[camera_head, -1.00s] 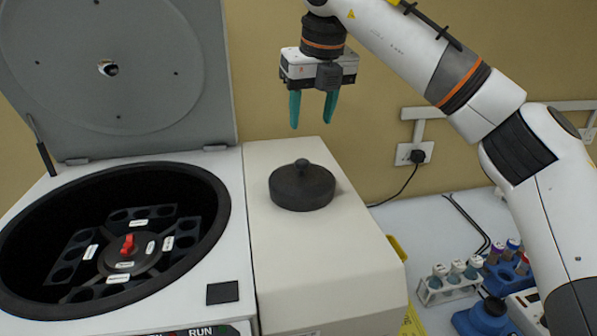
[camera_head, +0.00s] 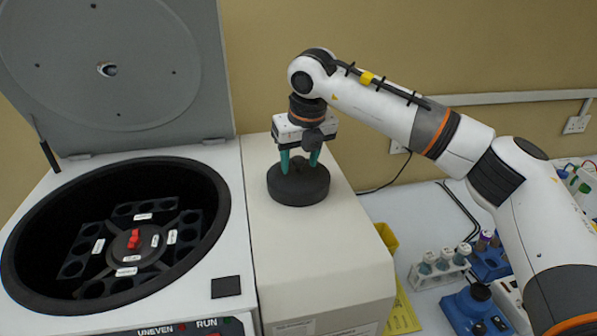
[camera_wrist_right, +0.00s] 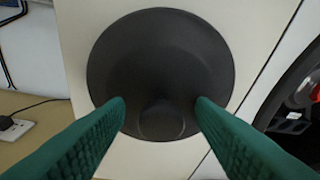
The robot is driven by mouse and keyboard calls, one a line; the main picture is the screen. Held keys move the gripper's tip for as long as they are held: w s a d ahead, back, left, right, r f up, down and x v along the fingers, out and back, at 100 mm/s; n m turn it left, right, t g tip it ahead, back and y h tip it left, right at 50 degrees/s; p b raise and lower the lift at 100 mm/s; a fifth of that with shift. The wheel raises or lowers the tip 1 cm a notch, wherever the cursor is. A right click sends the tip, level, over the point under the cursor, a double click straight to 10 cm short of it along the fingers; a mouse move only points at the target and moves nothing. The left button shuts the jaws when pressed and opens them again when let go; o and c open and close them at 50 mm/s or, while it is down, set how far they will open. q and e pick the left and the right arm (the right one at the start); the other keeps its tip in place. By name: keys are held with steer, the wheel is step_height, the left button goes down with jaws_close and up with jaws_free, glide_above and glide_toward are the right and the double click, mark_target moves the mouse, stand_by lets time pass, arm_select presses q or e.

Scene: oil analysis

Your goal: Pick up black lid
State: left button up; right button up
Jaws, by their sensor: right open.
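The black lid (camera_head: 298,190) is a round dark disc with a small knob on top. It rests on top of the white cabinet right of the centrifuge. My right gripper (camera_head: 299,168) is open, pointing down, with its green fingers on either side of the knob. In the right wrist view the lid (camera_wrist_right: 160,60) fills the middle, and the knob (camera_wrist_right: 162,122) lies between the two open fingertips (camera_wrist_right: 160,106). I cannot tell whether the fingers touch the lid. My left gripper is not in view.
The open centrifuge (camera_head: 222,262) with its raised grey cover (camera_head: 110,95) is on the left. A white tube rack (camera_head: 440,272) and blue items (camera_head: 470,310) stand on the bench at lower right. The front of the white cabinet top (camera_head: 320,260) is clear.

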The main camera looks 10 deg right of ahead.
jaws_close()
steer(key=shift+r, duration=0.15)
